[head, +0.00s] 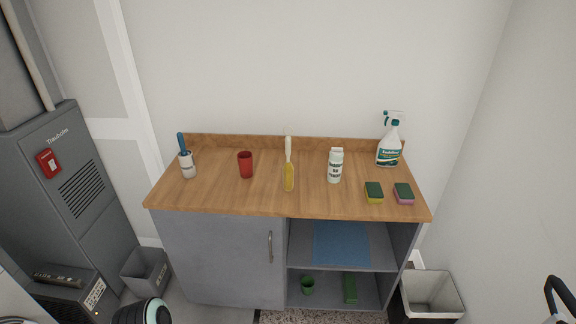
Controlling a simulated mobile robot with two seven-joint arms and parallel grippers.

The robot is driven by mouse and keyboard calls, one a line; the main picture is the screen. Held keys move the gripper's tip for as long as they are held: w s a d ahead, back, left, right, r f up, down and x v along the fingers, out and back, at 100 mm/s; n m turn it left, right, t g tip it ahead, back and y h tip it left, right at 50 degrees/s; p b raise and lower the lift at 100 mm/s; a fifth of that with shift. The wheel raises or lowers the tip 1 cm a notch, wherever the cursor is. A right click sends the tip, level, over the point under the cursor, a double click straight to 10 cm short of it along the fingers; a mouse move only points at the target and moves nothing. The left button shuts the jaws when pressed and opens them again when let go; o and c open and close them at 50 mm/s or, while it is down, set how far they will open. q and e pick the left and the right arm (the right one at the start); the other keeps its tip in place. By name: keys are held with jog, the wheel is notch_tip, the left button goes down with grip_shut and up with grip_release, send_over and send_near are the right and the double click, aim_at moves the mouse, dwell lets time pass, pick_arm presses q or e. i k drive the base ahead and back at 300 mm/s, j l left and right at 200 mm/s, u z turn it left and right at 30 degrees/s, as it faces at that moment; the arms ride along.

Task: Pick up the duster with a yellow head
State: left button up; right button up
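The duster (289,168) with a yellow head and a pale handle is on the wooden top of the cabinet (225,196), near its middle. Its yellow head is toward the front edge and its handle points to the wall. It lies between a red cup (246,165) and a white bottle (335,166), apart from both. Neither of my grippers shows in the head view. A dark rounded part with a pale teal ring, likely of my own left arm, shows at the bottom edge.
A blue-handled brush in a holder (187,163) stands left. A spray bottle (390,140) and two sponges (374,192) (404,194) are right. Open shelves (306,260) hold green items. Bins (146,270) (430,296) flank the cabinet. A grey furnace (75,180) stands left.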

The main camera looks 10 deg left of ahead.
aim_at(288, 167)
jog(key=i+l, duration=0.2)
jog(key=i, duration=0.2)
jog(key=i+l+u, duration=0.2)
jog(key=u, duration=0.2)
jog(key=i+l+u, duration=0.4)
jog(key=k+j, duration=0.05)
